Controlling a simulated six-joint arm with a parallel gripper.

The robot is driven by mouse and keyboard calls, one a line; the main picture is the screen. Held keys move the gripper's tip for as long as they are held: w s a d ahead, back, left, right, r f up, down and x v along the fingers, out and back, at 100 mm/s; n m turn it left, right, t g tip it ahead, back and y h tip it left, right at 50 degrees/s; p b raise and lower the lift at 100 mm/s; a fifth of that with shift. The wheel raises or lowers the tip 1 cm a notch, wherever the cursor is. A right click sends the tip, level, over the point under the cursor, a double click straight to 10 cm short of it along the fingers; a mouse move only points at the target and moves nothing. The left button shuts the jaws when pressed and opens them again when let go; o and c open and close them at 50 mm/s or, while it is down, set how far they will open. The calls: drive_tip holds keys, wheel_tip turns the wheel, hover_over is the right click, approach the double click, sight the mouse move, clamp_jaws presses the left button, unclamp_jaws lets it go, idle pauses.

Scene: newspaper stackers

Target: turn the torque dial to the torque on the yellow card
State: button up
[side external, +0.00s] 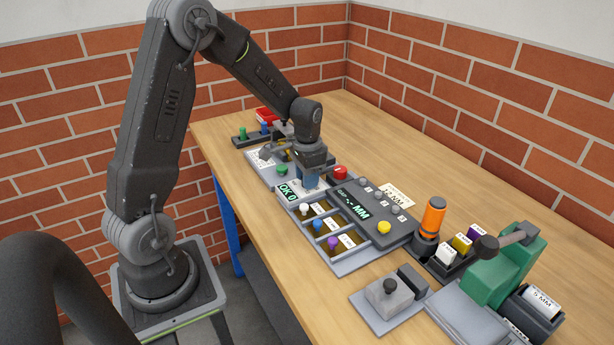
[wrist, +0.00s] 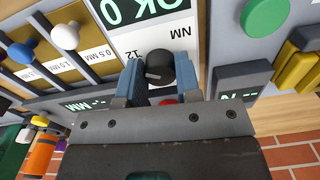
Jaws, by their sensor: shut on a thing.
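The torque dial is a black knob (wrist: 160,68) on a white panel (wrist: 128,42) marked NM, with a 12 printed beside the knob. A light pointer line shows on the knob, toward its lower left in the wrist view. My gripper (wrist: 159,82) has its blue fingers shut on the knob, one on either side. In the side view my gripper (side external: 311,180) points down at the panel and hides the dial. The pale yellow card (side external: 397,195) lies on the table behind the grey console and reads NM; its number is too small to read surely.
A green display (side external: 288,190) reads OK 0 next to the dial. A red button (side external: 340,173) stands close behind my gripper. Coloured knobs (side external: 318,225) in slots, a grey console (side external: 362,212), an orange-handled tool (side external: 433,217) and a green press (side external: 497,275) are to the right.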

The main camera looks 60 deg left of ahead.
drive_tip(key=o, duration=0.9)
wheel_tip(320, 180, up, 14)
drive_tip(key=shift+d+f, duration=0.1)
drive_tip(key=s+d+r+t, duration=0.1)
drive_tip(key=s+d+t, duration=0.1)
drive_tip(key=s+d, duration=0.3)
drive_tip(key=s+d+r+t, duration=0.1)
drive_tip(key=s+d+r, duration=0.1)
drive_tip(key=s+d, duration=0.4)
drive_tip(key=s+d+r+t, duration=0.1)
drive_tip(key=s+d+t, duration=0.1)
drive_tip(key=s+d, duration=0.4)
drive_tip(key=shift+s+r+n+t, duration=0.2)
drive_tip(key=shift+r+n+t, duration=0.1)
drive_tip(key=shift+n, duration=0.1)
